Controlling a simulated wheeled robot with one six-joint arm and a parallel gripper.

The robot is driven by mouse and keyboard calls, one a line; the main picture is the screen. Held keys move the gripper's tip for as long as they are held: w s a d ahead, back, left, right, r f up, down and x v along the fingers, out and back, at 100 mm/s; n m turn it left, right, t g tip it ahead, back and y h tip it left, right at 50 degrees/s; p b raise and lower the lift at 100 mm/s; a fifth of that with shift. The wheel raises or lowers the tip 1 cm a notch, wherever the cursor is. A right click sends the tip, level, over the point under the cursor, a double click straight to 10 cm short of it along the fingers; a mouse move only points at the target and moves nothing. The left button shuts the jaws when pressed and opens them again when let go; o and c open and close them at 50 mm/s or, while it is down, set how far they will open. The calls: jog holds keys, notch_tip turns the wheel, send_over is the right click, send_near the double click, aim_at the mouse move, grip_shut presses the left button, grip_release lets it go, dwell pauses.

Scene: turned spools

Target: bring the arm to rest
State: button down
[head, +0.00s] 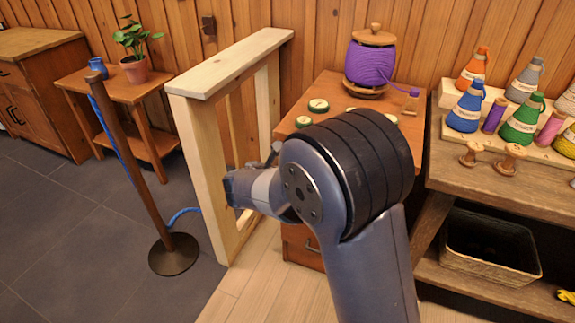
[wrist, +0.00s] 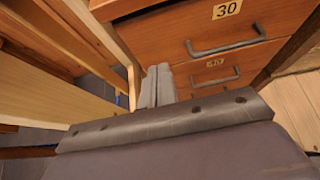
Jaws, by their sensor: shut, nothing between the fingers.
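My arm rises from the bottom of the head view and bends at a large dark elbow joint, with the forearm pointing away to the left. My gripper (wrist: 158,72) shows in the wrist view with its two grey fingers together and nothing between them. In the head view my arm hides part of this cabinet (head: 330,90) and most of the gripper. A pale wooden frame (head: 200,150) stands close to the left of my wrist.
A workbench (head: 475,185) at right holds several coloured cones, with a basket (head: 485,262) below. A post (head: 130,160) with a blue rope stands left. Grey floor (head: 70,240) is open at left.

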jog(key=shift+v, duration=0.8)
jog(key=shift+f, duration=0.1)
